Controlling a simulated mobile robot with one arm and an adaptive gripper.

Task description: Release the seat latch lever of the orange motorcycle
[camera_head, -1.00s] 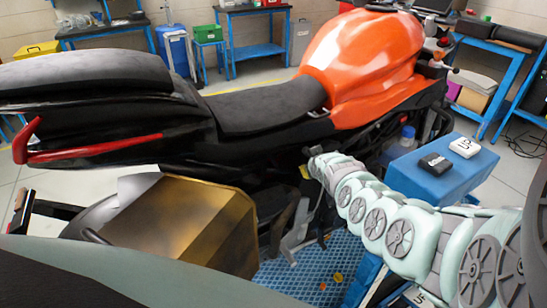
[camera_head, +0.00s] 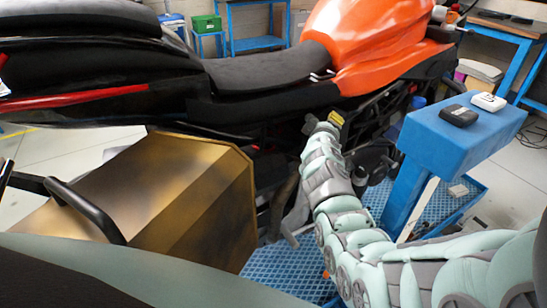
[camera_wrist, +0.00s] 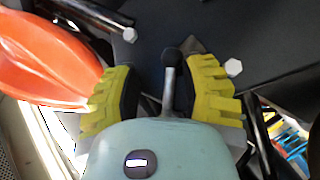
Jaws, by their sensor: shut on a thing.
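The orange motorcycle (camera_head: 365,45) stands across the head view, with its black seat (camera_head: 265,68) running left from the orange tank. My gripper (camera_head: 325,122) is at the bike's near side, just below the seat's front end. In the wrist view, the two yellow fingers of my gripper (camera_wrist: 170,95) stand on either side of a slim grey lever with a dark rounded knob (camera_wrist: 172,58), the seat latch lever. They are shut on it. The lever is upright in that view, against a dark panel. I cannot make out the lever in the head view.
A blue stand (camera_head: 455,135) with a black and a white box on top is close to the right of my arm. A bronze-coloured case (camera_head: 190,200) juts out at the left. Blue grid flooring (camera_head: 285,270) lies below.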

